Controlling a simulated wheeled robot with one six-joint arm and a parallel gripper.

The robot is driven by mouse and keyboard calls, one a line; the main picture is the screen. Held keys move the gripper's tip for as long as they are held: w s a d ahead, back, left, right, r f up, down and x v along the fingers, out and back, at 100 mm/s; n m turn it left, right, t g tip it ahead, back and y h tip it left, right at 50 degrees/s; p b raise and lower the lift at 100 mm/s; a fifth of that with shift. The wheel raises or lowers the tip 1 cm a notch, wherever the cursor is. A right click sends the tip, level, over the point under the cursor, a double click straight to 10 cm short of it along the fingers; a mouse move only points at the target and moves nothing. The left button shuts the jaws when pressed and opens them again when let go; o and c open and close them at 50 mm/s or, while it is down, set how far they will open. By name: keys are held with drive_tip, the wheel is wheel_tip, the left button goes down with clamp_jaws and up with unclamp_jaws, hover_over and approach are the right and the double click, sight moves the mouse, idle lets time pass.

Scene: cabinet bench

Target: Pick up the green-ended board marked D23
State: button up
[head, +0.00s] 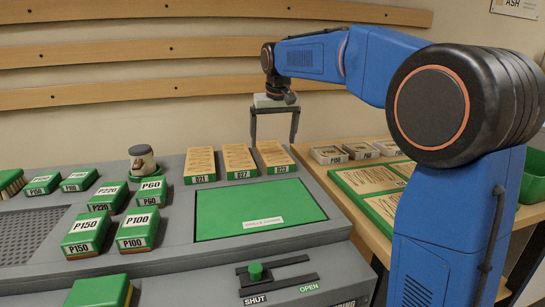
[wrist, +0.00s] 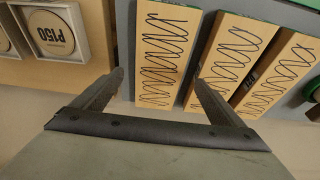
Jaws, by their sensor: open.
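The board marked D23 (head: 274,155) is the rightmost of three pale wooden boards on the grey bench, with a green front end and dark scribbled lines on top. In the wrist view it is the leftmost board (wrist: 165,50), its green end out of sight. My gripper (head: 273,138) is open and empty, its fingers pointing down over the back of this board. In the wrist view the fingertips of my gripper (wrist: 159,78) appear on either side of the board. I cannot tell how high they are above it.
Boards D27 (head: 239,160) and D21 (head: 200,164) stand close by on the left. A green panel (head: 260,210) lies in front. Small labelled trays (head: 328,155) sit on the wooden table to the right. The slatted wall (head: 130,95) is behind.

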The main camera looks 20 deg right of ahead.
sight(272, 151)
drive_tip(key=x, duration=0.4)
drive_tip(key=shift+f, duration=0.35)
drive_tip(key=c, duration=1.4)
drive_tip(key=shift+o, duration=0.2)
drive_tip(key=shift+r, duration=0.1)
